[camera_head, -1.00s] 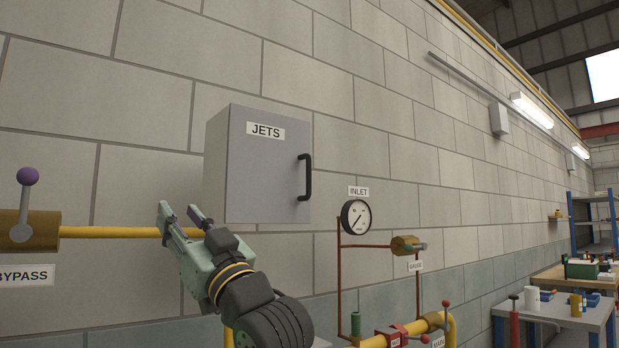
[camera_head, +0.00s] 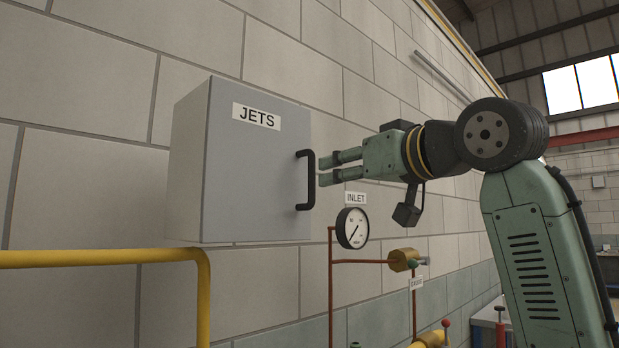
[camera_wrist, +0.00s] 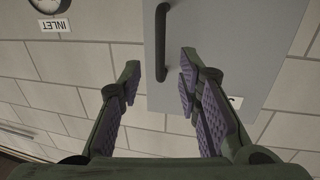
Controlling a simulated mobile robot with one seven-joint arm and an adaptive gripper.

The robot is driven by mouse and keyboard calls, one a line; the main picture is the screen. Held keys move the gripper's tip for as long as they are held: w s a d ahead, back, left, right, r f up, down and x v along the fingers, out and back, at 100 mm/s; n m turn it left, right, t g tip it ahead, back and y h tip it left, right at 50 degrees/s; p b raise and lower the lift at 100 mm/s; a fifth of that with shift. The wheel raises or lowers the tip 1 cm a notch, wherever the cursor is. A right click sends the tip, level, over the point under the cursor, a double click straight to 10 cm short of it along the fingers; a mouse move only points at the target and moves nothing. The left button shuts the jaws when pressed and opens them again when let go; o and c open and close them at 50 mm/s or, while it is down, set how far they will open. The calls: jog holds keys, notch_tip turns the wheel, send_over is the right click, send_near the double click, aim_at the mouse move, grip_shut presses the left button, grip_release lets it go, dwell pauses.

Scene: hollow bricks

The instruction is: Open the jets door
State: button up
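The jets door (camera_head: 262,170) is the grey front of a wall cabinet with a JETS label (camera_head: 256,116). It looks shut. Its black vertical handle (camera_head: 307,180) is on the right side. My gripper (camera_head: 324,168) is open just right of the handle in the head view, its fingers pointing at it. In the wrist view the handle (camera_wrist: 162,42) lies beyond the fingertips, in line with the gap between them, and the door (camera_wrist: 205,60) fills the upper right. I see no contact with the handle, and the gap between the purple finger pads (camera_wrist: 158,85) is empty.
A round gauge (camera_head: 353,228) with an INLET label (camera_head: 355,198) is on the wall below my gripper; it also shows in the wrist view (camera_wrist: 48,5). A yellow pipe (camera_head: 100,257) runs below the cabinet. Copper pipes (camera_head: 331,290) stand to the right.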

aim_at(314, 179)
jog(key=p+x, duration=0.2)
jog(key=x, duration=0.7)
jog(key=shift+w+p, duration=0.1)
jog(key=shift+p, duration=0.2)
jog(key=shift+c, duration=0.2)
grip_shut()
